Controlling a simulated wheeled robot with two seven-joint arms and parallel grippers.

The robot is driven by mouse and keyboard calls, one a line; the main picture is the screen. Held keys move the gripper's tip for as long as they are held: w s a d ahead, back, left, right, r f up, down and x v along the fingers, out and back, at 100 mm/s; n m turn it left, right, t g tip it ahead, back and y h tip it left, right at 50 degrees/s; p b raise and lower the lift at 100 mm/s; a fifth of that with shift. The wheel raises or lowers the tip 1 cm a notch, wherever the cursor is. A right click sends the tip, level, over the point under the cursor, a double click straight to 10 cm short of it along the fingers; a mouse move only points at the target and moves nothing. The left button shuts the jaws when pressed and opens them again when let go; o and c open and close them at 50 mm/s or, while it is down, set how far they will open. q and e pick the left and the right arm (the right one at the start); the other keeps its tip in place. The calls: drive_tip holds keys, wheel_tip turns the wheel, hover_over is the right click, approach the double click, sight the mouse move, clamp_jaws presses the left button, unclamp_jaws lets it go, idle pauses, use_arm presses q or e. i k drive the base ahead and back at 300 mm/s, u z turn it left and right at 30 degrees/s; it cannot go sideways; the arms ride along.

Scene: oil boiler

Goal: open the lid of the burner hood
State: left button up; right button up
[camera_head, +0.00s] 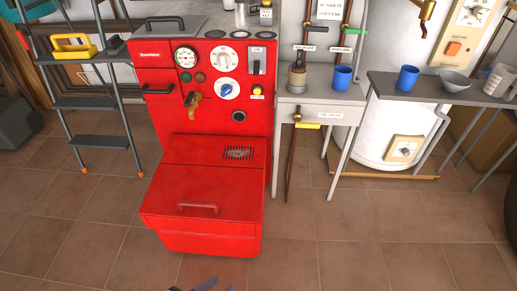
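The burner hood (205,240) is a red box standing on the floor in front of the red boiler (150,70). Its lid (225,185) lies flat on top and looks closed. A red bar handle (197,208) is on the lid's front part, and a dark vent grille (239,153) is farther back. My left gripper (205,285) just shows at the bottom edge, below and in front of the hood, apart from it. Most of it is cut off, so I cannot tell how its fingers stand. My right gripper is not in view.
A stepladder (100,141) with a yellow toolbox (72,46) stands left of the boiler. A grey side table (318,94) with a blue cup (342,78) stands to the right, beside a white tank (385,145). The tiled floor (370,235) right of the hood is clear.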

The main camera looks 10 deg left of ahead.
sight(205, 193)
drive_tip(key=k, duration=0.45)
drive_tip(key=u, duration=0.75)
drive_tip(key=i, duration=0.8)
drive_tip(key=u, duration=0.7)
